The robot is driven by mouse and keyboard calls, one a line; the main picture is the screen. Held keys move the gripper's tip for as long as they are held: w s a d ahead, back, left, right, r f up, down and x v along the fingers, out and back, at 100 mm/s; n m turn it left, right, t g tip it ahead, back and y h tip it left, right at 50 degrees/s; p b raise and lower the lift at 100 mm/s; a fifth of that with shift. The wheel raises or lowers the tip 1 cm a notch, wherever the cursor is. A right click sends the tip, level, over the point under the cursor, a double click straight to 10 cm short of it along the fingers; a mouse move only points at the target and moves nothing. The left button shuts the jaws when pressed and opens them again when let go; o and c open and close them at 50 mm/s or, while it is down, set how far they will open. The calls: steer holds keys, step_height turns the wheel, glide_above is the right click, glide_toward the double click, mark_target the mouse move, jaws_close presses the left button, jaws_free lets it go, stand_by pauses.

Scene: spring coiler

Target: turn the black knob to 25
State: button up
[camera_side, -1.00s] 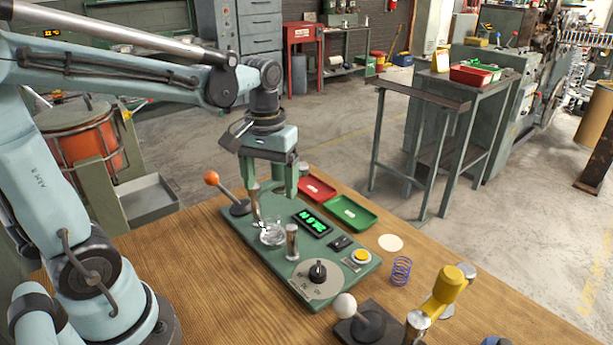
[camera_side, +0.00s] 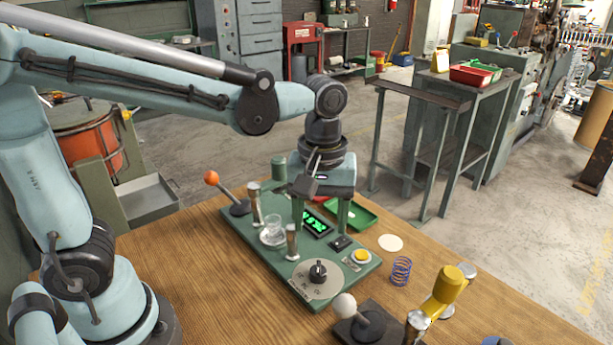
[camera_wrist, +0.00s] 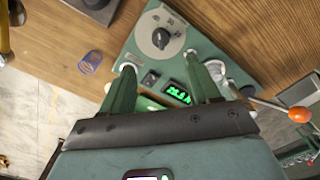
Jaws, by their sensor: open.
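The black knob (camera_side: 318,271) stands on a round grey dial at the front end of the green panel (camera_side: 283,262). In the wrist view the knob (camera_wrist: 160,38) is at the top centre, beyond my fingertips. My gripper (camera_side: 320,230) is open, its two green fingers apart, above the panel's middle near the display. The gripper (camera_wrist: 160,75) holds nothing and is clear of the knob. The green-lit display (camera_side: 316,222) is partly hidden by a finger; its digits are too small to read surely.
An orange-ball lever (camera_side: 211,178) is at the panel's far end. A yellow button (camera_side: 361,255), a blue spring (camera_side: 401,270) and a white-ball lever (camera_side: 345,305) are near the dial.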

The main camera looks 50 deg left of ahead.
mark_target(318, 266)
step_height(318, 266, down, 12)
steer(key=shift+r, duration=0.25)
stand_by(0.4)
steer(key=c, duration=1)
steer(key=shift+c, duration=0.2)
